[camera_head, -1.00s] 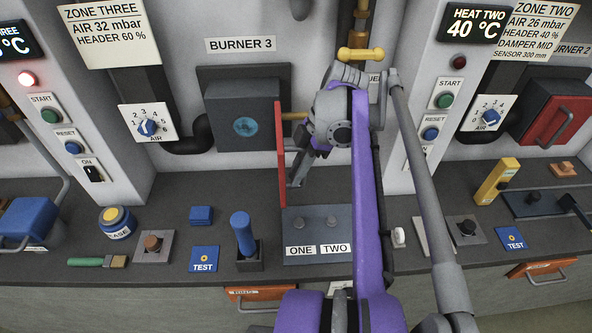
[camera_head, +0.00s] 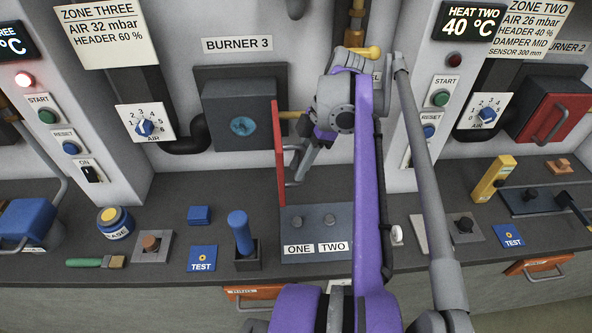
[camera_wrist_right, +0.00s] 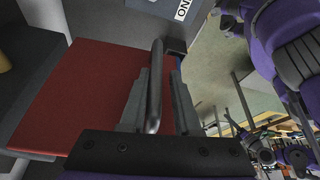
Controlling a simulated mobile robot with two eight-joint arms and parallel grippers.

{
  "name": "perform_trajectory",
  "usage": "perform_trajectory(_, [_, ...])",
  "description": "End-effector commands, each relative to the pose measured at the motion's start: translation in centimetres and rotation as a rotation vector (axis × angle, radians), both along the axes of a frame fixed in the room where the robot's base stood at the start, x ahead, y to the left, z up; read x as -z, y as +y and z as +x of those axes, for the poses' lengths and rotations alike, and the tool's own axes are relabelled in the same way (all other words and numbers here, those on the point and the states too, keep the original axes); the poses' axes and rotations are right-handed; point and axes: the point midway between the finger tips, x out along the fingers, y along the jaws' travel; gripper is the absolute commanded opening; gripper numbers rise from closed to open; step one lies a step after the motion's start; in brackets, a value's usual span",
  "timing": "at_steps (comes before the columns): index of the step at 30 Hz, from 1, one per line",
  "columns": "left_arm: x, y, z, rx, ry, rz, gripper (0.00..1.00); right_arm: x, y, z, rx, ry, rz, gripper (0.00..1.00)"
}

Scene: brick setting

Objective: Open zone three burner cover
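The red zone three burner cover (camera_head: 279,155) stands swung out from the burner 3 housing (camera_head: 240,112), seen nearly edge-on in the head view. The housing's dark front with a round blue port is exposed. In the right wrist view, the cover's red face (camera_wrist_right: 85,90) fills the left side, with its grey bar handle (camera_wrist_right: 155,85) upright. My right gripper (camera_wrist_right: 160,105) has one finger on each side of this handle, with a gap at the right finger, so it looks open. In the head view, my right gripper (camera_head: 302,163) is just right of the cover, partly hidden by its arm. My left gripper is out of view.
Below the cover is a plate marked ONE and TWO (camera_head: 317,246). A blue-handled tool in a holder (camera_head: 241,235), a blue TEST block (camera_head: 203,258), a grease tin (camera_head: 115,223) and a brush (camera_head: 96,262) are on the counter. A yellow-ended pipe (camera_head: 360,52) is above my right arm.

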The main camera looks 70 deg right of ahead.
Motion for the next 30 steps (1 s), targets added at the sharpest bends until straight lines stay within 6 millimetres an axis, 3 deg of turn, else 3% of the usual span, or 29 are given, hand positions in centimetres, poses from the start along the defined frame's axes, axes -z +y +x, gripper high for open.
perform_trajectory(6, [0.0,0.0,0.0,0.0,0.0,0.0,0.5,-4.3,-1.2,-1.4,0.003,-0.001,-0.001,0.3])
perform_trajectory(12, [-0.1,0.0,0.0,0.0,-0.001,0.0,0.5,-7.0,-1.9,-2.2,0.002,0.001,0.001,0.3])
perform_trajectory(30, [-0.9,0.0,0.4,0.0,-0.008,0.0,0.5,-8.5,-2.3,-2.5,0.0,-0.001,0.0,0.3])
